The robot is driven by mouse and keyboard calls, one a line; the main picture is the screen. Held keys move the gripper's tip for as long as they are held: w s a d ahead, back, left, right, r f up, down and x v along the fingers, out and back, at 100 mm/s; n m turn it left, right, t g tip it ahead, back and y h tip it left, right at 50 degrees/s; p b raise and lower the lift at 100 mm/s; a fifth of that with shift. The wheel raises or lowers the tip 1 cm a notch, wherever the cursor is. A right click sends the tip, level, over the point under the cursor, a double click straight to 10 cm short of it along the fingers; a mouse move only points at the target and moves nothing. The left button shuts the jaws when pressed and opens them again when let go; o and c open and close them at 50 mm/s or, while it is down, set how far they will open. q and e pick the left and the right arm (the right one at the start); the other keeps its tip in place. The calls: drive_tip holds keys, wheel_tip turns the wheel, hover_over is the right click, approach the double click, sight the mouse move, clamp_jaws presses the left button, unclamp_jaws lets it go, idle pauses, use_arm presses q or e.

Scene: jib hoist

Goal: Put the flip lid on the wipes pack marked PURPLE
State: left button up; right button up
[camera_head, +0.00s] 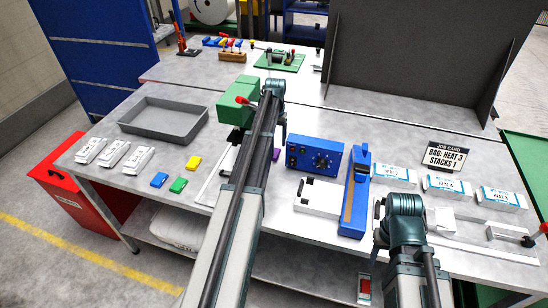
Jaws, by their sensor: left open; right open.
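Three white wipes packs (113,153) lie in a row at the left of the table. Their marks are too small to read, so I cannot tell which is PURPLE. A blue flip lid (159,180), a green one (178,186) and a yellow one (194,162) lie on the table to their right. A small purple piece (276,155), perhaps another lid, shows just right of my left arm, which partly hides it. My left arm reaches up across the middle of the table, and my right arm is at the lower right. I see neither gripper's fingertips.
A grey tray (163,116) stands behind the packs. A green machine (235,97) stands beside my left arm. A blue control box (314,156) and blue sealer (355,195) stand right of centre. White HEAT packs (456,190) and a job card (446,155) are at right.

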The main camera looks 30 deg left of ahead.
use_arm(q)
drive_tip(key=shift+s+a+f+b, duration=0.1)
drive_tip(key=shift+f+b, duration=1.2)
drive_tip(key=shift+b, duration=0.05)
drive_tip(key=shift+s+f+b, duration=0.1)
drive_tip(key=shift+f+b, duration=1.2)
drive_tip(key=shift+r, duration=0.1)
clamp_jaws()
drive_tip(key=shift+r, duration=0.1)
wheel_tip(320, 180, up, 28)
drive_tip(key=p, duration=2.8)
